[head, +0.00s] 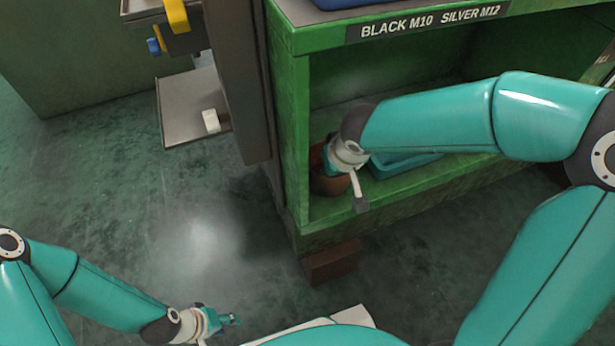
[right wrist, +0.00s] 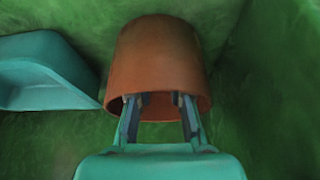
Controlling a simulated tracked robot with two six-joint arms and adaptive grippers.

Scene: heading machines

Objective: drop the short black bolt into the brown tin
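The brown tin (head: 326,184) stands on the green shelf at its left end, partly covered by my right gripper (head: 331,158). In the right wrist view the brown tin (right wrist: 157,58) is straight ahead. My right gripper (right wrist: 160,102) has its two fingertips apart at the tin's mouth, apparently just inside the rim. I see no bolt between the fingers. The short black bolt does not show in either view, and the inside of the tin is mostly hidden. My left gripper (head: 226,319) is low over the floor, away from the shelf; its fingers are too small to read.
A blue-teal tray (head: 400,163) lies on the shelf beside the tin, and it also shows in the right wrist view (right wrist: 45,75). The green shelf post (head: 296,130) stands close left of the tin. A metal platform (head: 190,105) with a white block is further left.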

